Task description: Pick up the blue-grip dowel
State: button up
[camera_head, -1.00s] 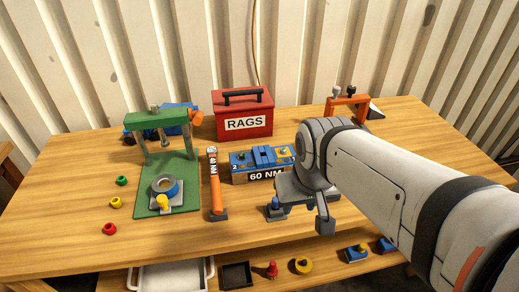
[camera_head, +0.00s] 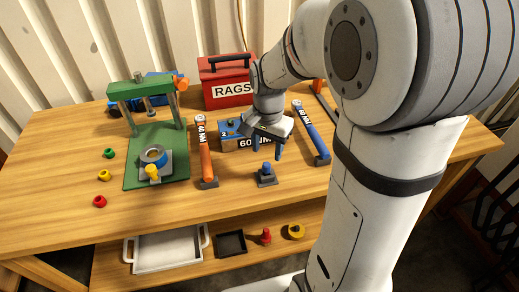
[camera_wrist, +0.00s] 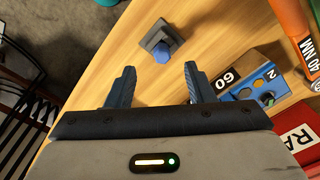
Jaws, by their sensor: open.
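The blue-grip dowel (camera_head: 266,170) stands upright on the wooden table near its front edge. Its blue top sits in a square dark grey base. It also shows in the wrist view (camera_wrist: 161,52), beyond the fingertips and roughly centred between them. My gripper (camera_head: 267,152) points down, just behind the dowel in the head view. In the wrist view my gripper (camera_wrist: 159,70) has its two blue fingers apart with nothing between them. The fingers do not appear to touch the dowel.
A blue 60 NM block (camera_head: 233,136) stands close behind, partly covered by my gripper. A red RAGS box (camera_head: 225,88) and green press stand (camera_head: 135,165) are farther back and left.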

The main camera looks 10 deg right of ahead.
aim_at(267, 164)
jog(key=f, duration=0.7)
jog(key=shift+w+d+f+p, duration=0.1)
jog(key=shift+w+f+p, duration=0.2)
jog(key=shift+w+f, duration=0.05)
jog(key=shift+c, duration=0.3)
grip_shut()
